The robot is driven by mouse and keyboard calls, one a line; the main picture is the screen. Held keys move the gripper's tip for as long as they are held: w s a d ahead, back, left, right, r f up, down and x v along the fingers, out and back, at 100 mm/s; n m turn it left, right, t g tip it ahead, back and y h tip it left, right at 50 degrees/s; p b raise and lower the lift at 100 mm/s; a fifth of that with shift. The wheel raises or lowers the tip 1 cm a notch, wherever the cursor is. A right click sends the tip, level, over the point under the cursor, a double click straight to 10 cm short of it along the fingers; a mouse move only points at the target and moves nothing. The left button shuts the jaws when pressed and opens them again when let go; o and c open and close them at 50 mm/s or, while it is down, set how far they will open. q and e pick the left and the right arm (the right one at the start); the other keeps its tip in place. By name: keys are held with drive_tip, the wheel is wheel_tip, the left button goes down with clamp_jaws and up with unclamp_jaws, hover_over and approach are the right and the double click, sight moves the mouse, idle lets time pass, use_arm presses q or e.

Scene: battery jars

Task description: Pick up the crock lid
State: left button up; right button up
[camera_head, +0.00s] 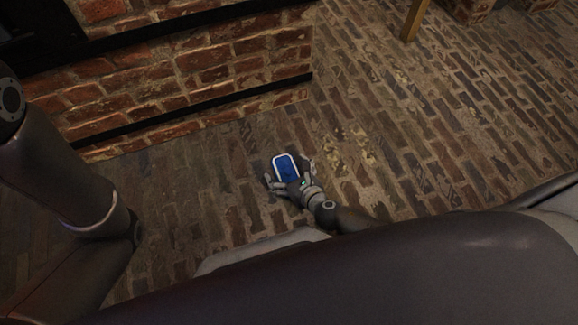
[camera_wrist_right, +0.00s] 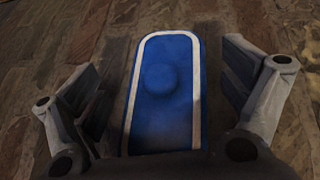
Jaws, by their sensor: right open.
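The crock lid (camera_head: 286,167) is a blue, elongated piece with a white border and one rounded end. In the right wrist view, the lid (camera_wrist_right: 165,85) shows a round blue knob in its middle, and its near end is hidden by my gripper. My right gripper (camera_head: 289,174) is open, with a finger on each side of the lid. In the wrist view the fingers of the right gripper (camera_wrist_right: 162,80) stand apart from the lid's long sides, with a gap on each side. My left gripper is not in view.
The lid appears over a brick-paved floor (camera_head: 430,130); I cannot tell what bears it. A low brick wall (camera_head: 200,75) with black rails stands at upper left. A wooden post (camera_head: 415,18) is at the top right.

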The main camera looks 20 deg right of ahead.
drive_tip(key=shift+s+r, duration=0.1)
drive_tip(key=shift+r, duration=0.05)
drive_tip(key=shift+c, duration=0.3)
drive_tip(key=c, duration=1.3)
drive_tip(key=shift+o, duration=0.2)
